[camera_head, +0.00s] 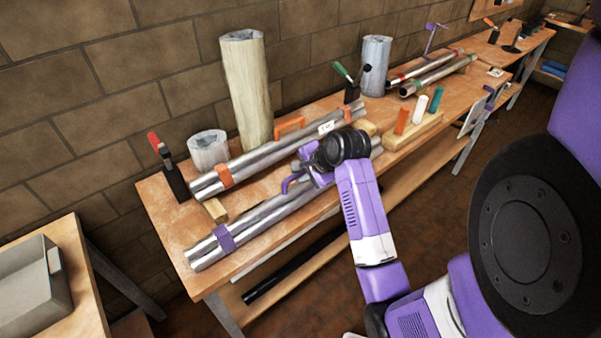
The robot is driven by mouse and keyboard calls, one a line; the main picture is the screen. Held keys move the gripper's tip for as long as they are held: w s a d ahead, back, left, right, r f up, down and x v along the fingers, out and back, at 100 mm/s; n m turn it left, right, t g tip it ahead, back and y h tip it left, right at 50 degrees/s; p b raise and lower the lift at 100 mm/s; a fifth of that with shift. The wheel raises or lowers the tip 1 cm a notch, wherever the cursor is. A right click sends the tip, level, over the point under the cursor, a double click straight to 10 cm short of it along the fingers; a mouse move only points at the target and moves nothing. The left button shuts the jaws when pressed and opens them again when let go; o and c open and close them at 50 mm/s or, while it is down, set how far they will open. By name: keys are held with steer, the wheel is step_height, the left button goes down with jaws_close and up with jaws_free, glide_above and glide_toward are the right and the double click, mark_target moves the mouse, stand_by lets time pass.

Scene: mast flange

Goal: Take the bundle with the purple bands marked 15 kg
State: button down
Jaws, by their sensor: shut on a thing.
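The bundle with purple bands (262,216) is a set of shiny metal tubes along the front of the workbench. One purple band (223,238) shows near its left end; my wrist hides much of its right part. A purple handle-like piece (291,184) shows at its middle, beside my gripper. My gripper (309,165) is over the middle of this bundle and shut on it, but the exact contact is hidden. No 15 kg mark can be read. Behind it lies a similar bundle with orange bands (258,163), an orange handle and a white tag too small to read.
Wooden blocks lie by the bundles. Behind stand a tall pale roll (247,90), a short grey roll (208,151) and clamps with red (154,143) and green handles. A wooden rack (412,132) with coloured pieces is to the right. A grey bin (32,285) stands lower left.

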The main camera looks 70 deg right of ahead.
steer(key=shift+d+r+p, duration=0.1)
steer(key=shift+r+p, duration=1.55)
steer(key=shift+r, duration=1.6)
